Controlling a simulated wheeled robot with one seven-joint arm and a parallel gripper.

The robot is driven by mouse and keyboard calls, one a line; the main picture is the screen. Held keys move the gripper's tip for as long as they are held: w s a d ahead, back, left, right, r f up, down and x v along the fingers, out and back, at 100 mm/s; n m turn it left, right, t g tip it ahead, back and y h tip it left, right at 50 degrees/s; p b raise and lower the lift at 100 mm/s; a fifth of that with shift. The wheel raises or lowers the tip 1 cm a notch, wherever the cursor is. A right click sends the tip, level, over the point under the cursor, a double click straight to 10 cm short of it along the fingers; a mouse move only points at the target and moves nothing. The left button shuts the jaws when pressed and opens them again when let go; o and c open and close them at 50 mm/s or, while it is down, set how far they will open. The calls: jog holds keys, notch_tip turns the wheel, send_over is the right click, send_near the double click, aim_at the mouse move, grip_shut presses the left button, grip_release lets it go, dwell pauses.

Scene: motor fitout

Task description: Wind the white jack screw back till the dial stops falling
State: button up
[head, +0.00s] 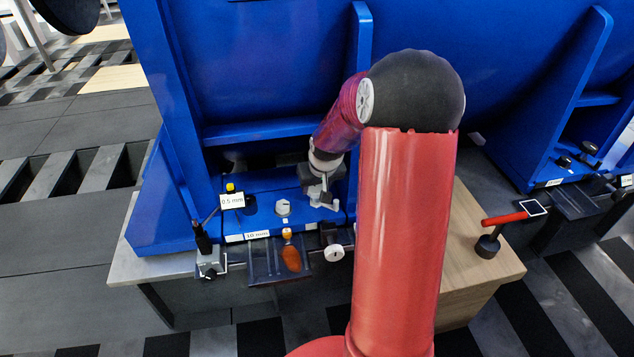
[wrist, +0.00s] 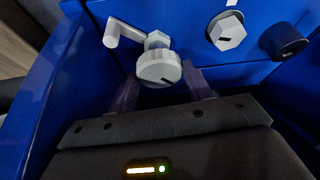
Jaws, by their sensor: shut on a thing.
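The white jack screw (wrist: 158,68), as I take it, is a round white head with a dark mark, and a white crank-like arm (wrist: 125,32) reaches left behind it in the wrist view. My gripper (wrist: 160,90) has one finger on each side of this head and is shut on it. In the head view my gripper (head: 322,188) is low at the blue motor foot, and its fingers partly hide the screw. A white plate reading 0.5 mm (head: 232,200) stands left, by a stand with a grey base (head: 210,264). I cannot make out a dial needle.
A white hex bolt (head: 283,207) and a black cylinder (head: 250,204) stand left of my gripper. A white knob on a dark block (head: 334,252) is at the front edge. A dark tray (head: 262,270) holds an orange-handled tool (head: 291,256).

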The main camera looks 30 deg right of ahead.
jog(key=shift+r, duration=0.1)
jog(key=o, duration=1)
jog(key=shift+r, duration=0.1)
jog(key=p+v, duration=0.1)
jog(key=v, duration=0.6)
jog(key=shift+s+r, duration=0.15)
jog(key=shift+r, duration=0.1)
dwell(0.9)
